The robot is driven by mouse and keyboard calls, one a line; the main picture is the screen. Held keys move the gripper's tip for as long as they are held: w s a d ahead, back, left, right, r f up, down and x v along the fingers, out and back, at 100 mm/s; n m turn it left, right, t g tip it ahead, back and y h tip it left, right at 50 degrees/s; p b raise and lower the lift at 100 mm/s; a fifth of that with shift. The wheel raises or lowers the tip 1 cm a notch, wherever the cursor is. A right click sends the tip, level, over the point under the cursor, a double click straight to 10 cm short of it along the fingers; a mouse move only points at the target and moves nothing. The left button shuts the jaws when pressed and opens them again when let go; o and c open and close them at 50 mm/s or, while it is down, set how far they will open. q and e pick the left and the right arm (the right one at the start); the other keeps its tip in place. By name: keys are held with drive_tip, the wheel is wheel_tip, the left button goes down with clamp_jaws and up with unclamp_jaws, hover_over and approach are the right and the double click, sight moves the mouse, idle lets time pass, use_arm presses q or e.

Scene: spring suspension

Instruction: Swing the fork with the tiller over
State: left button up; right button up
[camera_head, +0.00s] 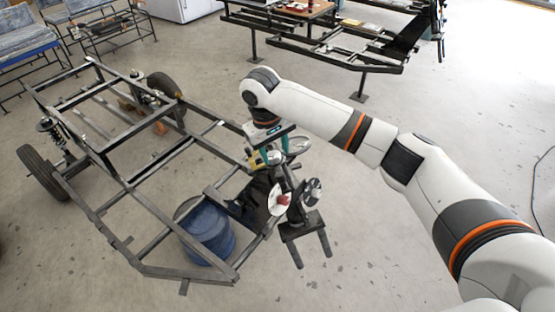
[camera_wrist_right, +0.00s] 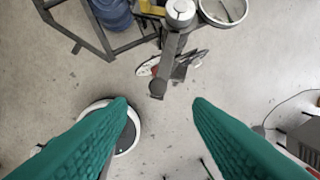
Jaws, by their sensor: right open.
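The fork (camera_head: 304,230) stands at the front end of the dark chassis frame (camera_head: 139,217), a black piece with two prongs pointing toward the bottom of the head view. A grey bar that looks like the tiller (camera_wrist_right: 171,52) shows in the right wrist view, with a round silver head at its top and a dark knob at its lower end. My right gripper (camera_wrist_right: 160,101) has teal fingers spread apart. In that view the knob lies between and just beyond the fingertips, with no contact visible. In the head view, the gripper (camera_head: 268,147) is above the front assembly and partly hides it. My left gripper is out of view.
A blue drum (camera_head: 208,236) stands under the frame's front. Two rear wheels (camera_head: 43,172) carry the far end. Floor is clear to the right of the fork.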

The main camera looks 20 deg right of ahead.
drive_tip(key=p, duration=0.2)
hover_over(280, 175)
drive_tip(key=f, duration=0.3)
drive_tip(key=a+f, duration=0.1)
drive_tip(key=shift+s+f, duration=0.3)
drive_tip(key=shift+f, duration=0.1)
drive_tip(key=f, duration=0.3)
drive_tip(key=d+f+p, duration=0.1)
drive_tip(key=f, duration=0.1)
drive_tip(key=shift+w+f, duration=0.3)
drive_tip(key=shift+f, duration=0.05)
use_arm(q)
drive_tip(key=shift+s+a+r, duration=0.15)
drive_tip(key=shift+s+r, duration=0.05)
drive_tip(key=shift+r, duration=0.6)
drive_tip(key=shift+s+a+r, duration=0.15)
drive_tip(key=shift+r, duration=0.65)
use_arm(e)
drive_tip(key=shift+d+f, duration=0.1)
drive_tip(key=shift+f, duration=0.4)
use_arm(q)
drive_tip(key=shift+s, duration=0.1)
use_arm(e)
clamp_jaws()
